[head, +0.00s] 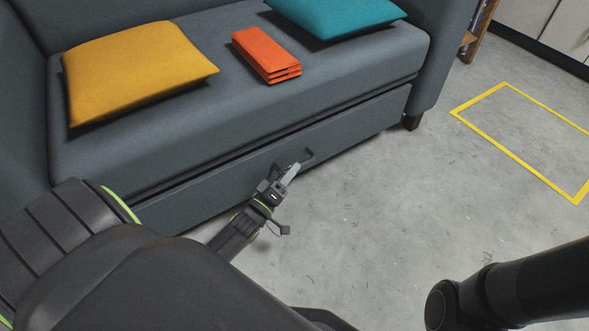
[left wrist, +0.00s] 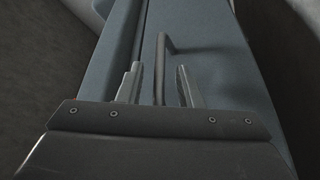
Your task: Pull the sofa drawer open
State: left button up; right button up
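The sofa drawer (head: 350,126) is a long grey-blue front panel under the seat, with a thin dark gap along its top edge. It looks closed or nearly closed. Its dark bar handle (head: 309,156) sticks out near the middle of the front. My left gripper (head: 289,174) is at the handle. In the left wrist view, the handle (left wrist: 160,68) runs between the two grey fingers of my left gripper (left wrist: 160,86), with visible space on both sides. The fingers are open. My right arm shows at the lower right of the head view, but its gripper is out of view.
The grey sofa (head: 190,120) carries a yellow cushion (head: 135,70), a folded orange item (head: 266,53) and a teal cushion (head: 335,12). The concrete floor (head: 400,200) in front is clear. A yellow outlined rectangle (head: 513,157) marks the floor at right.

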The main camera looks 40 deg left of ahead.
pick_arm(q)
jog(key=shift+x, duration=1.15)
grip_shut()
